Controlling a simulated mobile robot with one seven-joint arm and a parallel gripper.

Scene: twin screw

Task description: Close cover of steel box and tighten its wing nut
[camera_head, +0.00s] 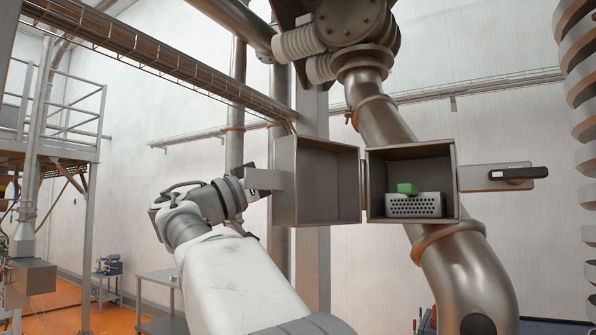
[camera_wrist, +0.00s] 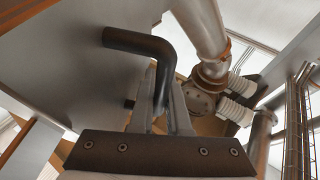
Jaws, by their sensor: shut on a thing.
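My gripper (camera_head: 256,182) is at a small plate on the cover's left edge. In the wrist view, my gripper (camera_wrist: 163,105) is shut on a black bent handle (camera_wrist: 140,41), beside a broad grey panel (camera_wrist: 60,75). I cannot make out a wing nut.
A plate (camera_head: 476,177) with a black lever (camera_head: 519,172) sticks out right of the box. A thick metal pipe (camera_head: 455,265) runs behind and below the box. A coiled column (camera_head: 578,95) stands at the far right. Open space lies in front of the box.

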